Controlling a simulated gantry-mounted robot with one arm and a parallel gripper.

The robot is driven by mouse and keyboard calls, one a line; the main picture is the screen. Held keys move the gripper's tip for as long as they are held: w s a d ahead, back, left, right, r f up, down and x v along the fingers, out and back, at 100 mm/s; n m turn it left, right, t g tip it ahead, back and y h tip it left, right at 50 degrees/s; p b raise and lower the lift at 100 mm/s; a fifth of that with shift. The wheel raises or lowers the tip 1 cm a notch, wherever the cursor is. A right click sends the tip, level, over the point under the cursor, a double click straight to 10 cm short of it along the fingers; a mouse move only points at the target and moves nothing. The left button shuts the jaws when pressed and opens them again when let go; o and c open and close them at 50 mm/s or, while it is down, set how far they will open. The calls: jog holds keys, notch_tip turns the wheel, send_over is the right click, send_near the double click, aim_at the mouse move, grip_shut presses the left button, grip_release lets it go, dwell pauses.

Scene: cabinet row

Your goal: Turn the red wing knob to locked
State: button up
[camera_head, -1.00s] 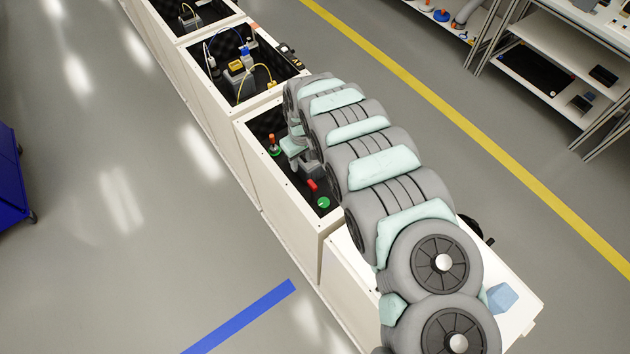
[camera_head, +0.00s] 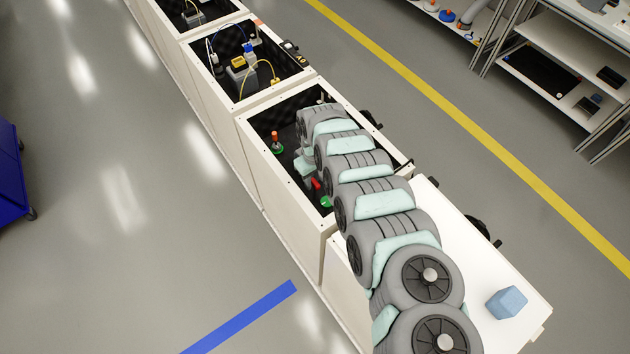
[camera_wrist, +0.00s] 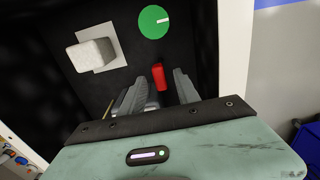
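The red wing knob (camera_wrist: 158,76) shows in the wrist view as a red bar just beyond and between the tips of my gripper (camera_wrist: 156,92). My two grey fingers stand apart, with a gap on both sides of the knob; I cannot tell whether either touches it. In the head view the red knob (camera_head: 316,185) is partly visible inside the open cabinet box, beside my arm. My arm hides most of my gripper there. The knob's base and any lock marking are not readable.
A green round dial (camera_wrist: 153,22) with a white mark and a grey block on a white plate (camera_wrist: 92,56) are near the knob. An orange-topped lever (camera_head: 275,139) stands in the same box. White box walls (camera_head: 290,200) surround it.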

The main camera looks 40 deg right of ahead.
jog(key=shift+f, duration=0.5)
jog(key=shift+c, duration=0.5)
grip_shut()
